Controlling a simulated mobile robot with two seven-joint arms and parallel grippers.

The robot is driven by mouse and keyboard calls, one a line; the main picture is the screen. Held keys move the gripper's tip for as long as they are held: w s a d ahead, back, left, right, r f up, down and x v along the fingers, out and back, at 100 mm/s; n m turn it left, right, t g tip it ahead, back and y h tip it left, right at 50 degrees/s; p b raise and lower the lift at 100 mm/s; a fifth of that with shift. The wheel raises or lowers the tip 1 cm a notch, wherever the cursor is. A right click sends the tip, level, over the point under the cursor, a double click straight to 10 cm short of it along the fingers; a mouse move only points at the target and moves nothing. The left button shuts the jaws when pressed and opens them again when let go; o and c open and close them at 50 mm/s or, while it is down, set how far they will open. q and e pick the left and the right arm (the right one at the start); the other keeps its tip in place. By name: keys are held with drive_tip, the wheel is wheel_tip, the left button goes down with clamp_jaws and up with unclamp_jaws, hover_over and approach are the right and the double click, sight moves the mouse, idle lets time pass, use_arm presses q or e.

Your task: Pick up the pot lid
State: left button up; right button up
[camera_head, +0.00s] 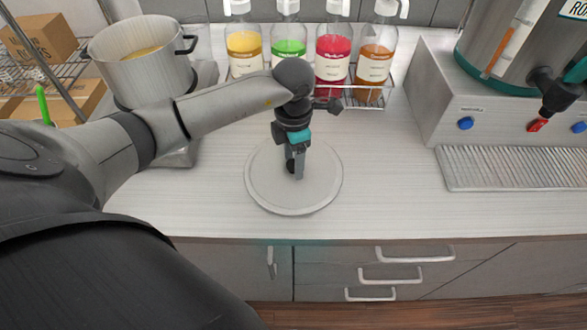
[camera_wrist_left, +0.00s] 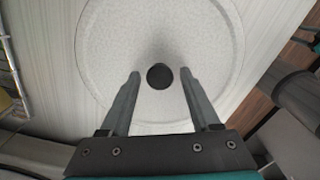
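The pot lid (camera_head: 265,188) is a round pale grey disc lying flat on the counter near its front edge. Its dark round knob (camera_wrist_left: 160,76) shows in the left wrist view at the middle of the lid (camera_wrist_left: 110,50). My left gripper (camera_head: 295,175) points down over the lid's centre. In the left wrist view, its two fingers (camera_wrist_left: 160,78) are apart, one on each side of the knob, with a gap on both sides. In the head view the gripper partly hides the knob.
An open pot (camera_head: 140,75) with yellow contents stands at the back left. Several syrup bottles (camera_head: 334,58) stand in a wire rack behind the lid. A dispenser (camera_head: 460,95) with a drip grate (camera_head: 515,168) is at the right. The counter between lid and grate is clear.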

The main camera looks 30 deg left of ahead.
use_arm(q)
clamp_jaws()
drive_tip(key=shift+r, duration=0.1)
idle(0.5)
